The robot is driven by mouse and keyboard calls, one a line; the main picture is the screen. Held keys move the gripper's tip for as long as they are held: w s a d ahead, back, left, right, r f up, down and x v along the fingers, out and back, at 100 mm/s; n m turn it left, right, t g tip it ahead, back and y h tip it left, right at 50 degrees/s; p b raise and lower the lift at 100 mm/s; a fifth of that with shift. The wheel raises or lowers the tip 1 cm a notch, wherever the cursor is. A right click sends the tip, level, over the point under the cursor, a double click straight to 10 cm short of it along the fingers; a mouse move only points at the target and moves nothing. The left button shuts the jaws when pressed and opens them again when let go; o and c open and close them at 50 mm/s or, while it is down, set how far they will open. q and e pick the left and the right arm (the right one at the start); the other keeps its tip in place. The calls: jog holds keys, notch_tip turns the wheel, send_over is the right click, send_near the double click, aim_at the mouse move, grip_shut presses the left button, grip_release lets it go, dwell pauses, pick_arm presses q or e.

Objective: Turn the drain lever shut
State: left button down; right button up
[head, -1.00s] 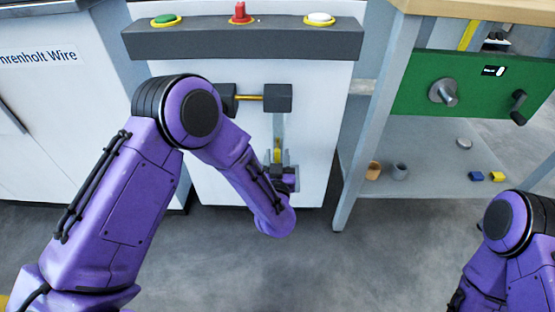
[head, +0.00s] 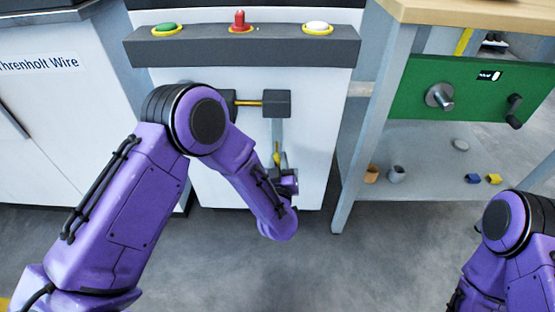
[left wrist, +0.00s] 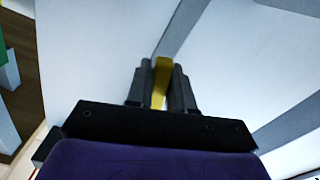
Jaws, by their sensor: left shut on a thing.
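The drain lever (head: 277,131) is a grey metal bar with a yellow grip, hanging down from a dark block on the white cabinet front. My left gripper (head: 284,172) is low in front of the cabinet, at the lever's lower end, and my forearm partly covers it. In the left wrist view the two dark fingers (left wrist: 162,88) are closed on the lever's yellow grip (left wrist: 162,72), with the grey bar (left wrist: 182,28) running up from it. My right arm shows at the lower right of the head view, but its gripper is out of the picture.
A dark ledge with a green button (head: 167,28), red button (head: 239,20) and white button (head: 318,28) is above the lever. A workbench stands right, with a green panel (head: 412,92) and small items on its lower shelf (head: 425,180). The floor in front is clear.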

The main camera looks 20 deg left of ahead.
pick_arm(q)
jog(key=n, duration=0.2)
jog(key=n+p, duration=0.1)
jog(key=n, duration=0.1)
jog(key=d+n+p, duration=0.1)
jog(key=n, duration=0.1)
jog(key=shift+w+r, duration=0.1)
jog(key=shift+r, duration=0.3)
jog(key=shift+w+d+r+n+p, duration=0.15)
jog(key=shift+n+p, duration=0.15)
jog(key=shift+n, duration=0.85)
jog(key=shift+s+d+r+n+p, duration=0.1)
jog(key=shift+r+n+p, duration=0.15)
jog(key=shift+n, duration=0.85)
jog(key=shift+w+d+r+n+p, duration=0.1)
jog(key=shift+n+p, duration=0.25)
jog(key=shift+n, duration=0.8)
jog(key=c, duration=1.1)
grip_release()
jog(key=shift+r, duration=0.1)
